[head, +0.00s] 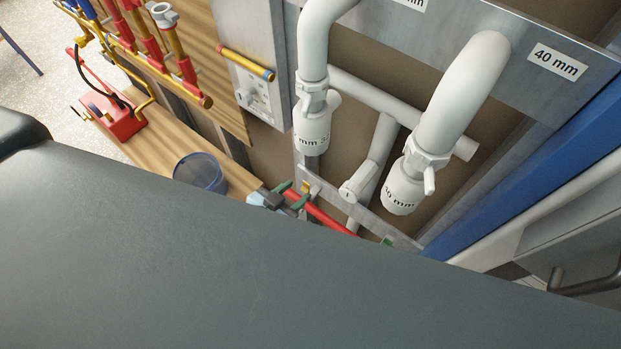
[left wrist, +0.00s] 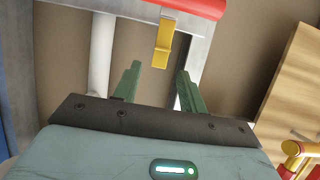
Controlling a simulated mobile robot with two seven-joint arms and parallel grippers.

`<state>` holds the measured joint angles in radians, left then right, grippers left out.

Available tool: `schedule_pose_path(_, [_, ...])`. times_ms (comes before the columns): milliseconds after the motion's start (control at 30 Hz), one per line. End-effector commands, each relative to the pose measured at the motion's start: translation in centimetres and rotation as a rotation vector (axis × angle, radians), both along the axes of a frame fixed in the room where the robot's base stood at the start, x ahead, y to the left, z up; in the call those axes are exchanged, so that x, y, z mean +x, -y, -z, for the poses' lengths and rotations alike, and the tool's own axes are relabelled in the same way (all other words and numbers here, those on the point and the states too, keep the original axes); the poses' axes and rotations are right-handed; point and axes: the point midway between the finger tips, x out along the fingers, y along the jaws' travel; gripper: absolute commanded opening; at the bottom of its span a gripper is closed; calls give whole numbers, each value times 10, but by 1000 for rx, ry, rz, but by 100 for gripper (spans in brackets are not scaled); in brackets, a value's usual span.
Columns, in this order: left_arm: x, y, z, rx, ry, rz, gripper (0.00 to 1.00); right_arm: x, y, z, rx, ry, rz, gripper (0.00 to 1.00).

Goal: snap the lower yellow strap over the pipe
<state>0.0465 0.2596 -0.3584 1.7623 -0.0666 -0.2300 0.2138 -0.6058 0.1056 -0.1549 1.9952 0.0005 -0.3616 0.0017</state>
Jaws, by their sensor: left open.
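The yellow strap (left wrist: 163,42) shows in the left wrist view on the metal rail (left wrist: 127,15), beside the red pipe (left wrist: 185,5). Its free end points towards my left gripper (left wrist: 158,69). The green fingers are open, one on each side of the strap's end, with a gap on both sides. The red pipe (head: 330,217) runs down to the right from there. Whether the strap touches the pipe cannot be told. My right gripper is not in view.
White drain pipes (head: 450,100) stand just right of the gripper. A clear bluish cup (head: 200,173) stands on the wooden ledge left of it. A blue post (head: 540,170) bounds the right side.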

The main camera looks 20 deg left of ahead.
Motion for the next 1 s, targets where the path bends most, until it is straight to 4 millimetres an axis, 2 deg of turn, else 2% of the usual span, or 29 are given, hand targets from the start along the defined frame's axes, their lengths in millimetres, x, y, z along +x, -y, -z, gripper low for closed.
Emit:
schedule_pose_path(300, [40,15,17,-1,1,0,42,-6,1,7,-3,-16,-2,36])
schedule_pose_path(500, [57,21,25,-1,0,1,42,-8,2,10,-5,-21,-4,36])
schedule_pose_path(867, [62,23,27,-1,1,0,42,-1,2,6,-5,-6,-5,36])
schedule_pose_path(1000, [62,23,27,-1,1,0,26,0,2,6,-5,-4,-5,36])
